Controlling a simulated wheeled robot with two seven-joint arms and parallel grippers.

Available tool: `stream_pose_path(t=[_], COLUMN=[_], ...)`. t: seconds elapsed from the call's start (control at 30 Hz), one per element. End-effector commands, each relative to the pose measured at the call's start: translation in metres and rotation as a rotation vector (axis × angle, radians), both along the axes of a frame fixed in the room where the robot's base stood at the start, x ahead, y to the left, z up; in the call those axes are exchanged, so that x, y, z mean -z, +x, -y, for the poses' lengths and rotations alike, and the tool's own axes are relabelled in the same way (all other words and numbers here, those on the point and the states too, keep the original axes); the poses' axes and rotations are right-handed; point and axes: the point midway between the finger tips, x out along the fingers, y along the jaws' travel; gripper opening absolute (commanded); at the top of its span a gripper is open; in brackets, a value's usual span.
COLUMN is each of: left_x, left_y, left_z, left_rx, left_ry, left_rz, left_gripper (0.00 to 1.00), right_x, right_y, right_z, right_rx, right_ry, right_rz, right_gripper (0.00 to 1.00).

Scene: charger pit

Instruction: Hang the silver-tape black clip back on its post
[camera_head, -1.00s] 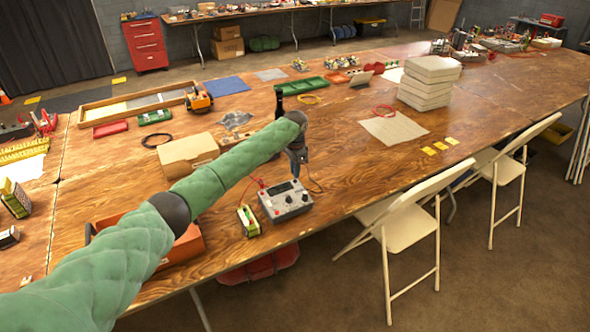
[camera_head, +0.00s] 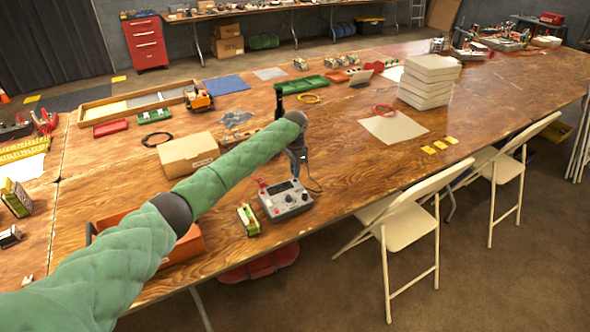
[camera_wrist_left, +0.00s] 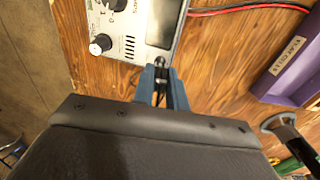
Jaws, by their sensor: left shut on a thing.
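The grey charger (camera_head: 287,203) stands near the table's front edge, with a dial and a display. It fills the top of the left wrist view (camera_wrist_left: 135,25). My left gripper (camera_head: 298,174) reaches down to the charger's far right side. In the left wrist view its blue fingers (camera_wrist_left: 161,78) are shut on a small dark piece, the black clip (camera_wrist_left: 160,73), beside the charger's edge. Silver tape and the post cannot be made out. A red clip (camera_head: 263,184) shows at the charger's left back corner. My right gripper is not in view.
A small green-and-yellow pack (camera_head: 248,220) stands left of the charger. An orange bin (camera_head: 187,245) and a cardboard box (camera_head: 188,153) lie further left. Red and black wires (camera_wrist_left: 250,8) run beside the charger.

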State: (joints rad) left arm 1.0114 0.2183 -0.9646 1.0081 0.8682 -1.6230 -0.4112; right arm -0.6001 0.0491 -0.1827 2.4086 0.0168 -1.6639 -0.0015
Motion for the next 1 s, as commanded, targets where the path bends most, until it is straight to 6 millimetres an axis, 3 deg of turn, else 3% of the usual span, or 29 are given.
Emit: stream_pose_path(t=[0.97, 1.0], left_x=[0.0009, 0.0009], left_y=[0.0001, 0.0001], left_z=[-0.0004, -0.0004], left_rx=[0.0, 0.0], left_ry=[0.0, 0.0], left_rz=[0.0, 0.0], left_gripper=[0.01, 0.22], right_x=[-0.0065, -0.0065], right_y=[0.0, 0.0], right_z=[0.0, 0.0], right_rx=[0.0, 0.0], right_ry=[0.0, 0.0], right_rz=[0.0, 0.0], right_gripper=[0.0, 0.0])
